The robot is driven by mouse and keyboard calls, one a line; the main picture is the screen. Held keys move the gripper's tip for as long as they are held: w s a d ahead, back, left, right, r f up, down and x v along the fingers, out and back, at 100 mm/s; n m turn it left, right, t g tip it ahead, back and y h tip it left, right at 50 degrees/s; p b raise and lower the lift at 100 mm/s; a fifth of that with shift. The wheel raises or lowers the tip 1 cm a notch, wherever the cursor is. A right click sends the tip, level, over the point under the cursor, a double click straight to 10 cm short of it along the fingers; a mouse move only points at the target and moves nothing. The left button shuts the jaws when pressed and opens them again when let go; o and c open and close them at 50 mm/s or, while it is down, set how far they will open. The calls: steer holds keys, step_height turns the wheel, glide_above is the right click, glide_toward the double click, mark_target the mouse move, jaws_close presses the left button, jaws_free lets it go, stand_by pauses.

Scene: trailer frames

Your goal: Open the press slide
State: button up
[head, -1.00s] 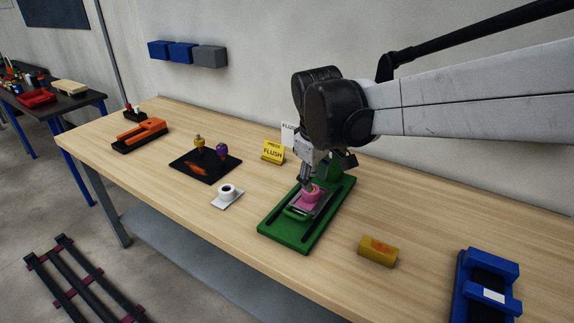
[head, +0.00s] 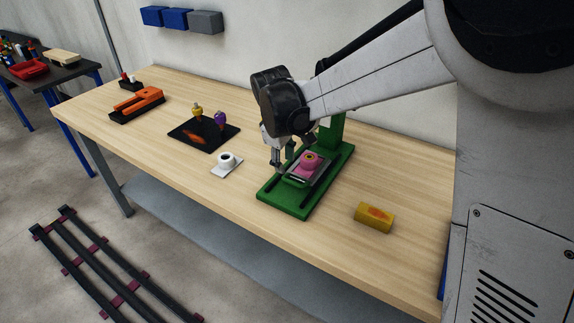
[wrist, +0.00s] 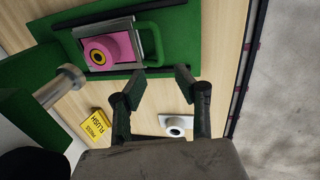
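The green press (head: 285,205) stands on the wooden bench, with its upright at the back. Its slide (head: 323,170) is a grey plate bearing a pink piece (head: 309,164) with a yellow ring around a dark centre. The slide's green handle (wrist: 181,42) sticks out at its front edge in the wrist view. My gripper (head: 279,166) is at the left side of the press, beside the slide. In the wrist view my gripper (wrist: 162,72) is open and empty, fingertips apart near the handle; whether they touch it I cannot tell.
A white holder (head: 227,162) stands left of the press, and a black mat (head: 190,132) with two knobbed stamps is farther left. A yellow sign (wrist: 97,127) shows in the wrist view. The bench between these is clear.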

mark_target(288, 180)
steer(key=f, duration=0.5)
steer(key=w+f, duration=0.1)
steer(key=f, duration=0.1)
steer(key=shift+w+d+f, duration=0.1)
steer(key=shift+d+f, duration=0.25)
steer(key=shift+d, duration=0.05)
jaws_close()
